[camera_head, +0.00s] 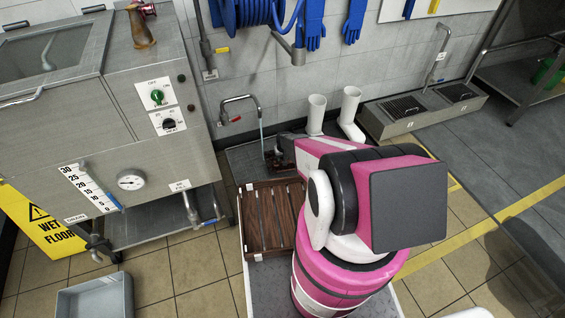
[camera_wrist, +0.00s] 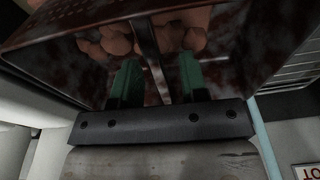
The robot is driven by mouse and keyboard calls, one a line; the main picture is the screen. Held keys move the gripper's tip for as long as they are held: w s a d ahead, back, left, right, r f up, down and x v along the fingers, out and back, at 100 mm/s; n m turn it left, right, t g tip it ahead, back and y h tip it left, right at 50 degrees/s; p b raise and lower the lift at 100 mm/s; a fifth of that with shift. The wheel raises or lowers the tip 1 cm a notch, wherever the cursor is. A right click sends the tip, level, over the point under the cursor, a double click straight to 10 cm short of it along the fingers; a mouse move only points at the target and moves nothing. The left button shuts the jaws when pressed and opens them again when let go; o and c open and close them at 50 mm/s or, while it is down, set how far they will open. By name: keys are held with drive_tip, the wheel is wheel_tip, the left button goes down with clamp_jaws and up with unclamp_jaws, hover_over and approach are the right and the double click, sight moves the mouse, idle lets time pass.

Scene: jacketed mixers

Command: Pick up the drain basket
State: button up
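The drain basket (camera_wrist: 240,75) fills the upper part of the wrist view. It looks dark reddish-brown and perforated, with brownish-pink lumps in it. A thin grey handle strip (camera_wrist: 148,45) runs down between the two green fingers of my gripper (camera_wrist: 158,75). The fingers are apart, one on each side of the strip, with a visible gap to it on both sides. In the head view a small part of what looks like the basket (camera_head: 272,158) shows dark at the floor drain, beyond my arm. My arm hides most of it and the gripper.
A wall tap (camera_head: 240,98) runs water down beside the drain. White boots (camera_head: 316,115) stand behind it. A brown slatted board (camera_head: 268,220) lies in front. The steel mixer (camera_head: 150,110) stands at left, with a grey tub (camera_head: 95,298) below. The tiled floor at right is open.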

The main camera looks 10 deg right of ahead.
clamp_jaws()
drive_tip(key=shift+r, duration=0.1)
